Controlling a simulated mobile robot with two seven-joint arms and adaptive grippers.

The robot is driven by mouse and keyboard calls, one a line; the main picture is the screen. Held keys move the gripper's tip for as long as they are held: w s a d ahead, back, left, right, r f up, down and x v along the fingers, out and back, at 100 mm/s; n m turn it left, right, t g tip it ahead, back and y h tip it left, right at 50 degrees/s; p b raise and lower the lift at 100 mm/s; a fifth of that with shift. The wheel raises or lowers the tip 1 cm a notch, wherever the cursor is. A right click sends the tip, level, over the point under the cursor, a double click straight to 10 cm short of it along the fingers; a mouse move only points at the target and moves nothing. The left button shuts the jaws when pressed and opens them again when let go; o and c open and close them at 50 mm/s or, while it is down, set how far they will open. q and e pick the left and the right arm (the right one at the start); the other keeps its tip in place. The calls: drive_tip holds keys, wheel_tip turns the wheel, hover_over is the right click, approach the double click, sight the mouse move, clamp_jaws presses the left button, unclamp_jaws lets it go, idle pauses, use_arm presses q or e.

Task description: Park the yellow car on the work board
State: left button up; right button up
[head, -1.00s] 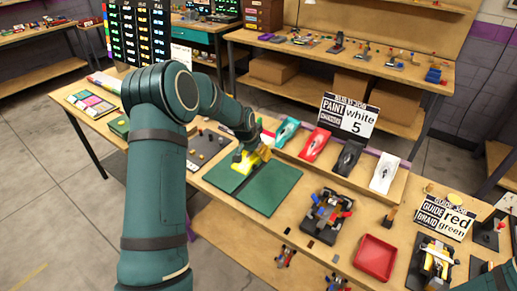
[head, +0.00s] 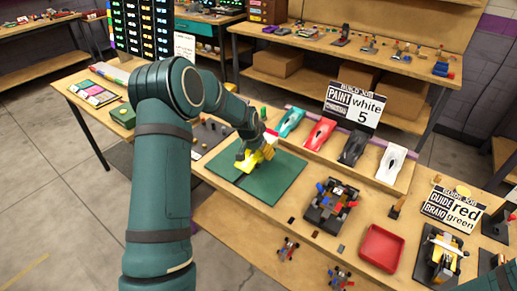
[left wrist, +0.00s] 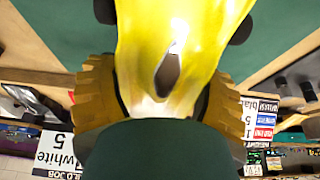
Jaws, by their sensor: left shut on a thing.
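The yellow car (head: 254,161) is held in my left gripper (head: 258,152) over the green work board (head: 280,182), toward its far side. I cannot tell whether its wheels touch the board. In the left wrist view, the yellow car (left wrist: 190,35) fills the top middle, nose toward me, with a dark cockpit opening and dark wheels. The tan fingers of my left gripper (left wrist: 160,98) close on its two sides. The green board (left wrist: 55,30) lies behind it. My right gripper is not in view.
Teal, red, dark and white car bodies (head: 390,165) stand in a row right of the board. A dark chassis (head: 331,203) and a red tray (head: 381,247) are nearer. Small parts (head: 207,133) lie on a dark mat left of the board.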

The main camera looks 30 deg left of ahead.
sight(258, 157)
use_arm(q)
drive_tip(key=shift+f, duration=0.6)
drive_tip(key=shift+b, duration=0.55)
idle(1.0)
drive_tip(key=shift+f+b, duration=0.8)
drive_tip(key=shift+f, duration=0.3)
drive_tip(key=o, duration=1.3)
drive_tip(key=v, duration=1.2)
